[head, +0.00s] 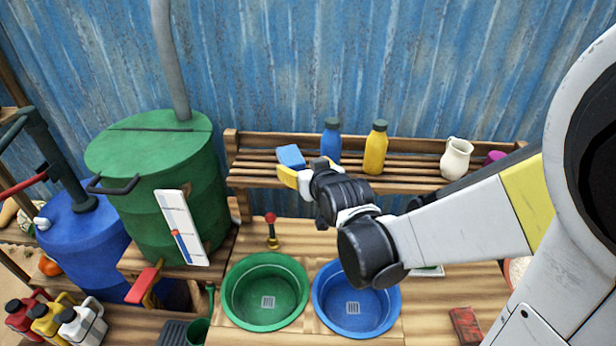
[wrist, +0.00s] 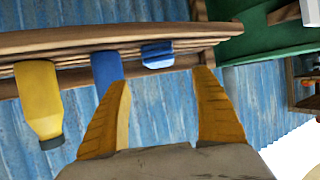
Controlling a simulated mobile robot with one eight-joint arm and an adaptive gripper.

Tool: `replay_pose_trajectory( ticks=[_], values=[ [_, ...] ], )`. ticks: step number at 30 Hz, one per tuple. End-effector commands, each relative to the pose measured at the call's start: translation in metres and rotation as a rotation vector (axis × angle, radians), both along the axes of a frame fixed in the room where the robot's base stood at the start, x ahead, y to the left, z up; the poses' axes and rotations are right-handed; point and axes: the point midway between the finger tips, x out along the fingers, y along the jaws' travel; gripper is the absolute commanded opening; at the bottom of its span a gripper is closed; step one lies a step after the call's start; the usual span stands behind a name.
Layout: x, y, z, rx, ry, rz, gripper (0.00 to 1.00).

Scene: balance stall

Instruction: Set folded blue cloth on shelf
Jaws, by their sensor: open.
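The folded blue cloth (head: 291,156) lies on the slats at the left part of the wooden shelf (head: 420,181). It also shows in the wrist view (wrist: 157,57), against the shelf (wrist: 215,32). My gripper (head: 302,174) is at the shelf's front, just before the cloth. In the wrist view its two yellow fingers (wrist: 164,80) are spread wide with nothing between them. The cloth appears beyond the fingertips, with a gap visible.
A blue bottle (head: 331,141) and a yellow bottle (head: 376,147) stand on the shelf right of the cloth, the blue one close to my gripper. A cream jug (head: 456,158) stands farther right. Green (head: 264,291) and blue (head: 357,302) basins sit below. A green barrel (head: 155,170) stands left.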

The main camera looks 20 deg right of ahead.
Motion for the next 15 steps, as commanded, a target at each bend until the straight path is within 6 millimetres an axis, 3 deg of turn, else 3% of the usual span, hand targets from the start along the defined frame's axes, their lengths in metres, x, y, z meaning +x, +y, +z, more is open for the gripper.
replay_pose_trajectory(
  ticks=[5, 15],
  values=[
    [-0.045, 0.001, 0.011, 0.001, 0.126, 0.002, 0.75],
    [-0.186, 0.002, 0.009, 0.0, 0.452, 0.001, 0.75]
  ],
)
